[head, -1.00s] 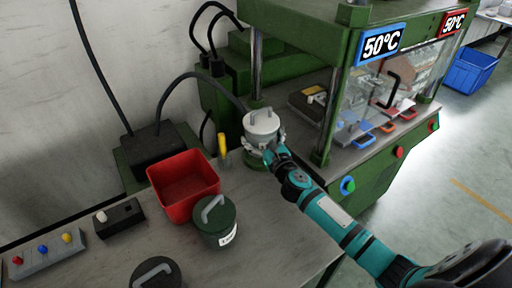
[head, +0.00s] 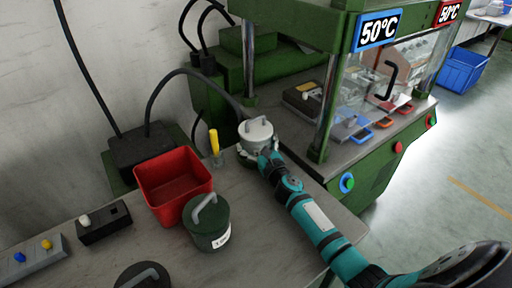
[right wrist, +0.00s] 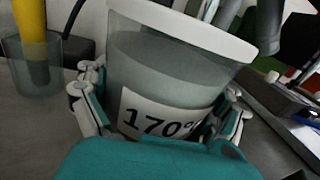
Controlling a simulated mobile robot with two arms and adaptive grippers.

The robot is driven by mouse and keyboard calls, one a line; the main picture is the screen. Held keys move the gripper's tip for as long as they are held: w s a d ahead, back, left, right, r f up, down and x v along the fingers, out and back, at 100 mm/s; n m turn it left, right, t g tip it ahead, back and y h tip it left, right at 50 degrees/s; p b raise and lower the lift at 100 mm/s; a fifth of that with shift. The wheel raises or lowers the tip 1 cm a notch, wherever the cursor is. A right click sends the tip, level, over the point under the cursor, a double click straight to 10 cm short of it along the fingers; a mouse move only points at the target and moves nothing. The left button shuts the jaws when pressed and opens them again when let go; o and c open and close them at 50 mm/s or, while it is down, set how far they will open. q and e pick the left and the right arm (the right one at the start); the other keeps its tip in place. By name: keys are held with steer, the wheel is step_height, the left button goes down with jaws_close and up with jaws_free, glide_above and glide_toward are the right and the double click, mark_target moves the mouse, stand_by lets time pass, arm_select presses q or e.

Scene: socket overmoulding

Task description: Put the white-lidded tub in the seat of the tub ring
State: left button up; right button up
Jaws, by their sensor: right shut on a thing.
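The white-lidded tub (head: 257,132) is a translucent grey cup with a white lid and handle, upright near the back edge of the bench. My right gripper (head: 258,151) is shut around its body. In the right wrist view the tub (right wrist: 165,70) fills the middle, with a "170°" label, and the fingers of my right gripper (right wrist: 165,105) press on both sides. The tub ring is mostly hidden under the tub and fingers in the head view; I cannot tell whether the tub rests in its seat. My left gripper is not in view.
A clear cup with a yellow handle (head: 214,142) stands just left of the tub. A red bin (head: 174,196) and a dark green lidded tub (head: 208,228) stand on the bench (head: 277,232). The green press (head: 350,172) rises to the right.

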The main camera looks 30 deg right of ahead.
steer(key=o, duration=1.3)
steer(key=shift+c, duration=0.2)
steer(key=shift+o, duration=0.3)
steer(key=shift+r, duration=0.15)
steer(key=s, duration=1.2)
steer(key=shift+a+p, duration=0.35)
steer(key=shift+p, duration=0.05)
